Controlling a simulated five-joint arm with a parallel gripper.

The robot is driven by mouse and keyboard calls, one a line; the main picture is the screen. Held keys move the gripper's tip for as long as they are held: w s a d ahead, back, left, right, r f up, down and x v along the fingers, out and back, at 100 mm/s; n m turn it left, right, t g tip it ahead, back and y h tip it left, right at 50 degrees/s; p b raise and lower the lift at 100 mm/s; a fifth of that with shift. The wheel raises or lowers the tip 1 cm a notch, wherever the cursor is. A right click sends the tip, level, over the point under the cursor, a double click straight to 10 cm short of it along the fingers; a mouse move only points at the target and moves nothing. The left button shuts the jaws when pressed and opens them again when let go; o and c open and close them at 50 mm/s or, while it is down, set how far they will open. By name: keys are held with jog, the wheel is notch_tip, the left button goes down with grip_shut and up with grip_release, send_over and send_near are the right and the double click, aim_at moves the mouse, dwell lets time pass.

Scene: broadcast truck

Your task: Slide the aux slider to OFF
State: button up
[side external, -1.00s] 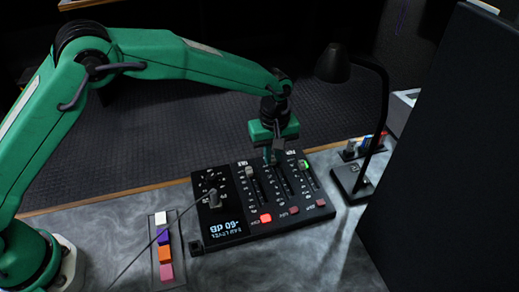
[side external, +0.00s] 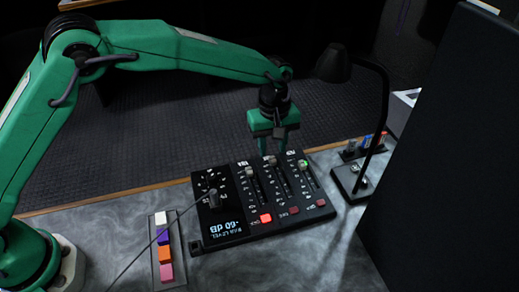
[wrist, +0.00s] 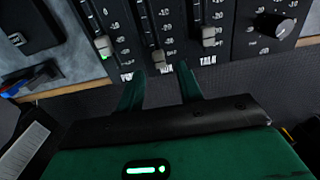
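The black mixer panel (side external: 228,222) lies on the grey table. Its aux slider, the middle of three, has a grey cap (side external: 271,160) at the far end of its slot. In the wrist view this cap (wrist: 158,57) sits close to the "AUX" label, lower in the picture than the caps beside it. My gripper (side external: 280,150) is above the panel's far edge.
The TALK cap (wrist: 209,36) and the green-lit cap (wrist: 103,46) flank the aux slider. A round knob (side external: 213,199) stands on the panel. A desk lamp (side external: 383,100) stands at right. A strip of colored blocks (side external: 163,249) lies at left. A dark upright panel (side external: 450,160) fills the right.

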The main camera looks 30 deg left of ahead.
aim_at(271, 157)
jog(key=shift+r, duration=2.55)
jog(key=shift+a+r, duration=0.1)
jog(key=s+a+r+m+t, duration=0.1)
jog(key=s+a+r+m, duration=0.1)
jog(key=s+a+r, duration=0.45)
jog(key=s+a+r+m+t, duration=0.2)
jog(key=s+a+r, duration=0.1)
jog(key=a+r, duration=0.6)
jog(key=s+a+f+m+t, duration=0.1)
jog(key=s+a+m, duration=0.1)
jog(key=s+a, duration=0.4)
jog(key=s+a+f+m+t, duration=0.1)
jog(key=s+a+m, duration=0.2)
jog(key=s, duration=0.9)
jog(key=a, duration=0.3)
jog(key=shift+a+f+t, duration=0.15)
jog(key=shift+f+t, duration=0.1)
jog(key=shift+t, duration=0.05)
